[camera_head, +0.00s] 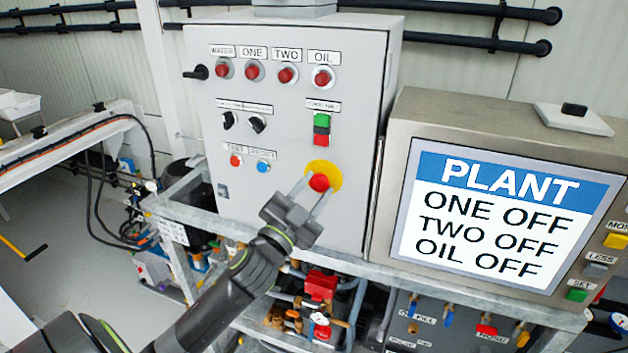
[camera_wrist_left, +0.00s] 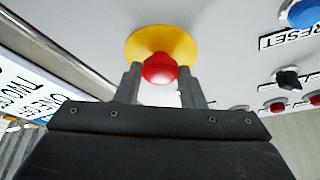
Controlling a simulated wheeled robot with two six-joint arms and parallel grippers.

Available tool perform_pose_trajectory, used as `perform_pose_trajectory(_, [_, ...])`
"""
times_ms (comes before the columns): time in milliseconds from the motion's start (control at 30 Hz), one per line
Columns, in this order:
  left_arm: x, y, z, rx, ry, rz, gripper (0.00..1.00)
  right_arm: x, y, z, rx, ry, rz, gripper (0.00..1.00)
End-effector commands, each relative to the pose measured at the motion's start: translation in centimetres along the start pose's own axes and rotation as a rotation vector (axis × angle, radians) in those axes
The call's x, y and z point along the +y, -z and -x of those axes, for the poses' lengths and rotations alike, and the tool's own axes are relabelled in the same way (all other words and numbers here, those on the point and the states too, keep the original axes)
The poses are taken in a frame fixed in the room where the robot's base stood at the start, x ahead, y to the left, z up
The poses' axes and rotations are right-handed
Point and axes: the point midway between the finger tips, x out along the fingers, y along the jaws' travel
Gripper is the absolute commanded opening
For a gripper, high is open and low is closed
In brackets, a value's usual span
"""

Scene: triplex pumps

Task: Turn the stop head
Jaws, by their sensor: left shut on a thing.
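The stop head is a red mushroom button (camera_head: 319,183) on a round yellow plate (camera_head: 323,169), low on the right of the grey control box (camera_head: 290,120). My left gripper (camera_head: 312,188) reaches up to it with one finger on each side, shut on the red head. In the left wrist view the red head (camera_wrist_left: 160,68) sits between the two fingertips (camera_wrist_left: 158,85), in front of the yellow plate (camera_wrist_left: 162,46). The exact finger contact is partly hidden. My right gripper is in neither view.
A display (camera_head: 497,214) reading PLANT, ONE OFF, TWO OFF, OIL OFF stands right of the box. Green and red buttons (camera_head: 321,128) sit above the stop head, and a blue button (camera_head: 263,166) is to its left. Pipes and a red pump part (camera_head: 320,285) are below.

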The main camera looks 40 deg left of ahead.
Motion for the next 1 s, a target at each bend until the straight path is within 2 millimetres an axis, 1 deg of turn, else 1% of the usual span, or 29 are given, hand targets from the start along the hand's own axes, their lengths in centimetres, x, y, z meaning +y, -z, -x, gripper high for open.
perform_pose_trajectory(33, [-0.2, 0.2, -0.1, -0.001, -0.006, -0.018, 0.13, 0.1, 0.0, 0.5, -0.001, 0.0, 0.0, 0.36])
perform_pose_trajectory(67, [-0.2, 0.1, -0.1, 0.0, -0.009, -0.025, 0.13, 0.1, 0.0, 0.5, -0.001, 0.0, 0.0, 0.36])
perform_pose_trajectory(400, [-0.1, 0.1, 0.0, 0.004, -0.012, -0.036, 0.13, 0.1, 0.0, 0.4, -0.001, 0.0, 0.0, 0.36])
perform_pose_trajectory(433, [-0.1, 0.1, 0.0, 0.004, -0.012, -0.036, 0.39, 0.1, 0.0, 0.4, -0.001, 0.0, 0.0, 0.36])
perform_pose_trajectory(567, [-0.1, 0.1, 0.0, 0.003, -0.012, -0.035, 0.56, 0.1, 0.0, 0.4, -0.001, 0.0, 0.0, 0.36])
perform_pose_trajectory(600, [-0.1, 0.1, 0.0, 0.003, -0.012, -0.035, 0.58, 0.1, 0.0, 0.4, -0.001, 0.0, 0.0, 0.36])
perform_pose_trajectory(867, [0.0, 0.0, 0.1, 0.002, -0.012, -0.034, 0.58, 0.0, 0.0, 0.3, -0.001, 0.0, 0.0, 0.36])
perform_pose_trajectory(967, [0.1, -0.1, 0.7, 0.002, -0.012, -0.035, 0.58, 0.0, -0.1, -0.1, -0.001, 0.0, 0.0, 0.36])
perform_pose_trajectory(1000, [0.1, -0.2, 1.2, 0.001, -0.013, -0.036, 0.58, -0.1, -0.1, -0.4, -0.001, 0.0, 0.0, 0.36])
